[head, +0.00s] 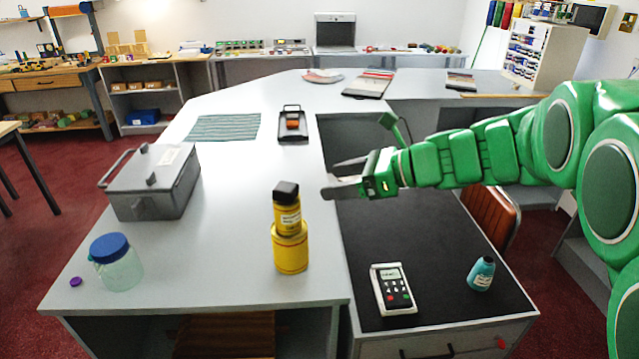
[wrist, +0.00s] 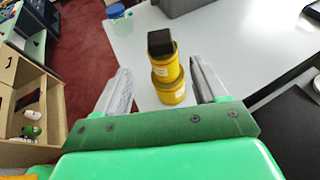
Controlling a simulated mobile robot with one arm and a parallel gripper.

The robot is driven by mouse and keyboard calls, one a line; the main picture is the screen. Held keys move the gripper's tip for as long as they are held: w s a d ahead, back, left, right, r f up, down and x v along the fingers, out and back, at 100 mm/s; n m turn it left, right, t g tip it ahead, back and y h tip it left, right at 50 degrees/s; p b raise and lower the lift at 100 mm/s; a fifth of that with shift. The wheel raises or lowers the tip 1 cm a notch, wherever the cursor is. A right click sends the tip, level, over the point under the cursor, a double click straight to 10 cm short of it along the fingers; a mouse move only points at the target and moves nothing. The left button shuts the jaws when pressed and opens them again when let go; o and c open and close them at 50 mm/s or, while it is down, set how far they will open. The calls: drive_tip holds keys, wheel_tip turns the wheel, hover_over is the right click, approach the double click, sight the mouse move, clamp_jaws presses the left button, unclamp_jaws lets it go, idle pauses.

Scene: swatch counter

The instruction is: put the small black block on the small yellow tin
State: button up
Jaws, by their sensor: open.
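The small black block (head: 286,190) sits on top of the small yellow tin (head: 288,217). That tin stands upright on a wider yellow tin (head: 291,251) on the grey counter. In the wrist view the block (wrist: 160,42) is a dark cube over the small tin (wrist: 167,68), with the wider tin (wrist: 171,91) below. My gripper (head: 338,181) is open and empty, to the right of the stack and apart from it. In the wrist view the stack shows between the fingers (wrist: 160,80). I cannot tell how well centred the block is.
A grey metal box (head: 152,188) and a blue-lidded jar (head: 117,265) stand left of the stack. A calculator-like device (head: 393,289) and a teal bottle (head: 481,274) are on the lower black surface. A black tray (head: 292,130) lies farther back. The counter around the stack is clear.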

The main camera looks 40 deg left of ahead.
drive_tip(key=shift+v, duration=1.25)
